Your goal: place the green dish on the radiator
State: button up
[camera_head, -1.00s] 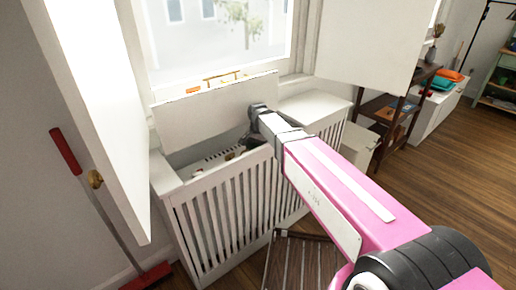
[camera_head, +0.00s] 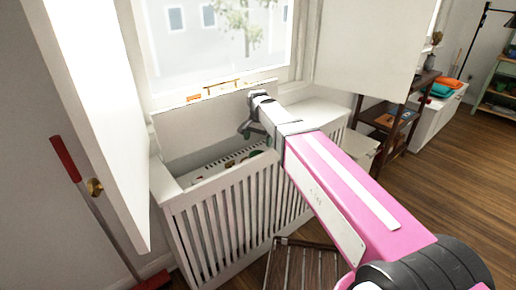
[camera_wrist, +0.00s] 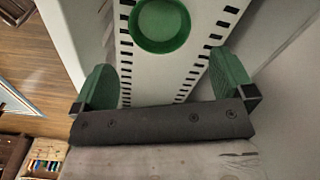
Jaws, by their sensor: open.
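The green dish (camera_wrist: 160,24) is round and shallow, and lies on the white slotted top of the radiator (camera_wrist: 137,82) in the wrist view. In the head view the radiator (camera_head: 208,170) shows inside a white slatted cabinet with its lid up, and a small green part of the dish (camera_head: 256,153) shows there. My gripper (camera_wrist: 163,62) is open and empty, its green fingers apart, with the dish ahead of them and not between them. In the head view my gripper (camera_head: 256,130) is above the cabinet opening, partly hidden by my arm.
The white slatted cabinet (camera_head: 222,219) stands under the window, its raised lid (camera_head: 200,125) behind the opening. An open white shutter (camera_head: 95,110) is at the left. Small coloured items (camera_head: 228,163) lie on the radiator. A slatted wooden piece (camera_head: 305,265) stands in front.

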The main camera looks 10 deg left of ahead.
jog(key=shift+r, duration=1.7)
